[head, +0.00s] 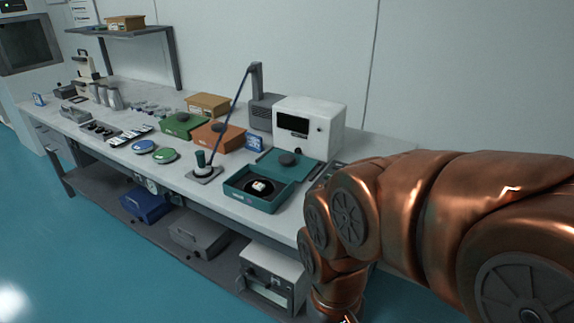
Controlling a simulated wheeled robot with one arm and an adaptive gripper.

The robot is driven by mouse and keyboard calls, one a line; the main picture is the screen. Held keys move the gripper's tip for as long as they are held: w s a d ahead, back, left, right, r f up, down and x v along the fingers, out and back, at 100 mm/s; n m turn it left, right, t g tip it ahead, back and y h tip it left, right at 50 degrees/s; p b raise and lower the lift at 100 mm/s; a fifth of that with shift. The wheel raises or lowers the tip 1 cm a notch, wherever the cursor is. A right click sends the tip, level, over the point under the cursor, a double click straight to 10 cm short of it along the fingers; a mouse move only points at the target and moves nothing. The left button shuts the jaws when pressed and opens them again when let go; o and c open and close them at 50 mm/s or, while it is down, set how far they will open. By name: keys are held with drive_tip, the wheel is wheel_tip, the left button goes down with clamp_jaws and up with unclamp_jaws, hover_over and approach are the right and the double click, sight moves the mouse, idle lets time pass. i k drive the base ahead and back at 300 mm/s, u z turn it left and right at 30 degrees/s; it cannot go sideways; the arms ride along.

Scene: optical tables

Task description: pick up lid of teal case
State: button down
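The open teal case (239,197) stands near the front edge of the bench, with a small white item (260,187) on a dark round insert inside. Its teal lid (270,165) lies just behind the case, with a dark round knob (288,158) on top. I cannot tell whether the lid touches the case. My copper-coloured arm comes in from the right and bends down past the bench's front, right of the case and apart from the lid.
A white instrument box (325,125) stands right behind the lid. A lamp with a slanted arm (238,88) and a dark-based stand (204,173) are left of the case. An orange case (232,138) and a green case (170,126) sit further left. The bench (205,192) has bare room along its front.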

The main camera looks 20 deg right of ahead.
sight(298, 167)
drive_tip(key=u, duration=0.7)
drive_tip(key=i, duration=2)
drive_tip(key=z, duration=1.65)
